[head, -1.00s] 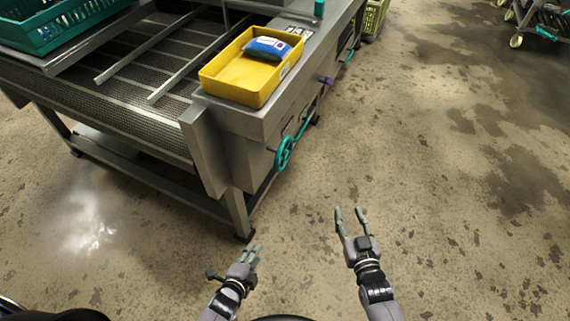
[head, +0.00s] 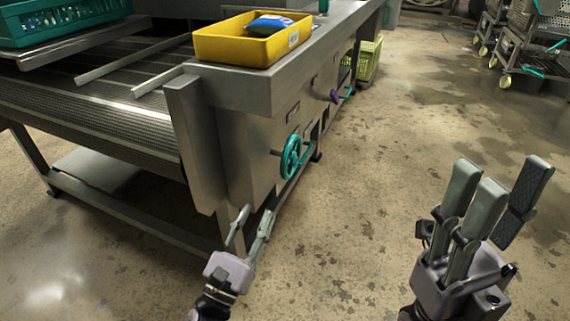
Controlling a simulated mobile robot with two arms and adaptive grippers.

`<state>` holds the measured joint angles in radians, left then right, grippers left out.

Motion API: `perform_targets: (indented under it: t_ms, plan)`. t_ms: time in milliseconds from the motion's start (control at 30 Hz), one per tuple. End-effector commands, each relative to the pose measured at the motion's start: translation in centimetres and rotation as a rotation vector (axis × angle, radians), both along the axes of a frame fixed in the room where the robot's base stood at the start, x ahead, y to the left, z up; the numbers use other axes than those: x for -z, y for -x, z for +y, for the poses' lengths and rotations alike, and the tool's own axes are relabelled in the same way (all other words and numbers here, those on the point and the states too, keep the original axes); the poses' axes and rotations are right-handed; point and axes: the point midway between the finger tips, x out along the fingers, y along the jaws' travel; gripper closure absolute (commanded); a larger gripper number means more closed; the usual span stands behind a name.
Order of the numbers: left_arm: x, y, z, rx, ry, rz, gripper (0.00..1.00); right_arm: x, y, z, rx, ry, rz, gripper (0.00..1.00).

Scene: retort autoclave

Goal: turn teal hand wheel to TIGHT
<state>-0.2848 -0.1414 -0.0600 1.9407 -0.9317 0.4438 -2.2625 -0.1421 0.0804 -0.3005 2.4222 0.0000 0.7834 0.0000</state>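The teal hand wheel (head: 291,156) is mounted on the side face of the steel machine, near the middle of the head view. A small handle sticks out to its left. My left gripper (head: 250,225) is open and empty, low in front of the machine, below and left of the wheel and apart from it. My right gripper (head: 490,195) is at the lower right, close to the camera, well away from the wheel. Its fingers are spread apart, with nothing seen between them. Any TIGHT marking is too small to read.
A yellow tray (head: 230,50) with a blue packet (head: 268,24) stands on the machine top. A purple handle (head: 334,96) and a green crate (head: 368,60) are further along. Wheeled racks (head: 520,50) stand at the far right. The floor (head: 390,170) right of the machine is clear.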

Motion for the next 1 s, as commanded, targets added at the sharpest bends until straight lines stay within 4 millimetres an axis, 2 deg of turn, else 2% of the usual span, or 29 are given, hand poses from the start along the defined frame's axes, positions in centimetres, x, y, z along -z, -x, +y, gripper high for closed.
perform_targets:
  t_ms: [600, 800, 1000]
  plan:
    - [-4.9, -11.2, -3.9, 0.003, 0.003, 0.0, 0.67, -0.2, -0.2, 0.1, 0.002, 0.003, -0.016, 0.6]
    - [-5.8, -13.5, -4.7, 0.002, 0.004, 0.003, 0.67, -0.1, -0.3, 0.2, 0.002, 0.005, -0.014, 0.6]
    - [-6.2, -14.2, -5.0, 0.001, 0.005, 0.005, 0.67, -0.6, -0.2, 0.2, 0.003, 0.005, -0.031, 0.6]
